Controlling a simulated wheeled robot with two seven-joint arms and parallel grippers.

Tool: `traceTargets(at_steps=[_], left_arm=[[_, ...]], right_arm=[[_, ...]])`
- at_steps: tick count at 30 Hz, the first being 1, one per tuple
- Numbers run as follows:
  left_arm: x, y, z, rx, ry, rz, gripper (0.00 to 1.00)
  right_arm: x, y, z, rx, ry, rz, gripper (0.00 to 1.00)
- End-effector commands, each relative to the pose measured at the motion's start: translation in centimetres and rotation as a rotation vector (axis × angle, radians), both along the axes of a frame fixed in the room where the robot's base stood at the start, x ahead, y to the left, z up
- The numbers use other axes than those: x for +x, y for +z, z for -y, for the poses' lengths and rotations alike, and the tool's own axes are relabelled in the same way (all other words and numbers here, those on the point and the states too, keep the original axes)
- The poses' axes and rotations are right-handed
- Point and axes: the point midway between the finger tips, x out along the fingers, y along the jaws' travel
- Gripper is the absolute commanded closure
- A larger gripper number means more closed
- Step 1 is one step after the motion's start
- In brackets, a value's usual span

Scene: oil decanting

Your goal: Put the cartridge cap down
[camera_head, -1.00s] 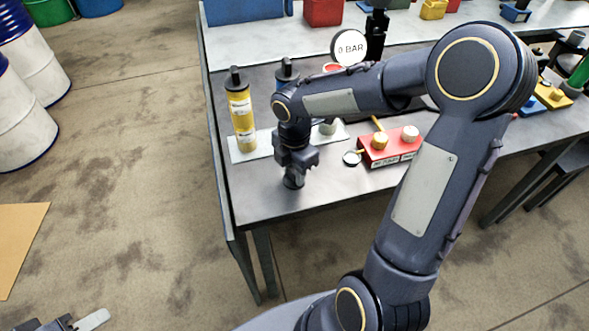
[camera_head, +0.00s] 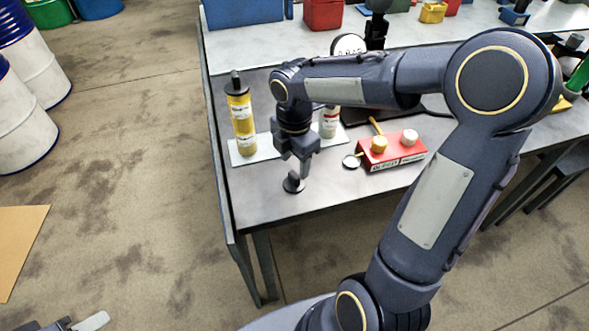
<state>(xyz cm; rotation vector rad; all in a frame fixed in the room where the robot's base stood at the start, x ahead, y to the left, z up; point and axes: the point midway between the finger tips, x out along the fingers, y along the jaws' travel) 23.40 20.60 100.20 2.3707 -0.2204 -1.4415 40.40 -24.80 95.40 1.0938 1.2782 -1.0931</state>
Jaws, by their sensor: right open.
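My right gripper (camera_head: 300,168) points down over the near left part of the metal table, with its jaws open. A dark, round cap (camera_head: 293,184) with a short stem is right below the fingertips and appears to rest on the table. The fingers partly cover it, so I cannot tell whether they touch it. A yellow cartridge (camera_head: 241,120) with a narrow black top stands upright to the left, behind the gripper. Part of my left gripper (camera_head: 80,324) seems to show at the bottom left edge, cut off by the frame.
The cartridge stands on a pale plate (camera_head: 240,155). A small grey-white canister (camera_head: 329,122) stands behind the gripper. A red box (camera_head: 390,152) with knobs and a small round mirror-like disc (camera_head: 352,161) are to the right. The table's front left corner is bare.

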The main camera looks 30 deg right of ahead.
Motion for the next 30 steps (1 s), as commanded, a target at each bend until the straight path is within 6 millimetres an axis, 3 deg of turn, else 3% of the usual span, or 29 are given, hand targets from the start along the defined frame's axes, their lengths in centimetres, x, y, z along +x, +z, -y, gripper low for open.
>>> traceTargets(at_steps=[6,13,16,20,24,30], left_arm=[[0.0,0.4,0.0,0.000,0.000,0.000,0.64],[0.0,0.5,0.0,0.000,0.000,0.000,0.64],[0.0,0.5,0.0,0.000,0.000,0.000,0.64],[0.0,0.5,0.0,0.000,0.000,0.000,0.64],[0.0,0.5,0.0,0.000,0.000,0.000,0.64],[0.0,0.5,0.0,0.000,0.000,0.000,0.64]], right_arm=[[0.0,4.5,-0.1,0.001,0.001,0.003,0.48],[-0.2,6.7,0.0,0.003,-0.016,0.005,0.48],[-1.8,7.5,0.0,0.020,-0.141,0.033,0.48],[-6.1,8.2,-0.4,0.103,-0.517,0.102,0.48],[-11.3,7.7,-1.4,0.288,-1.038,0.148,0.48],[-15.8,6.1,-3.3,0.575,-1.604,0.094,0.48]])
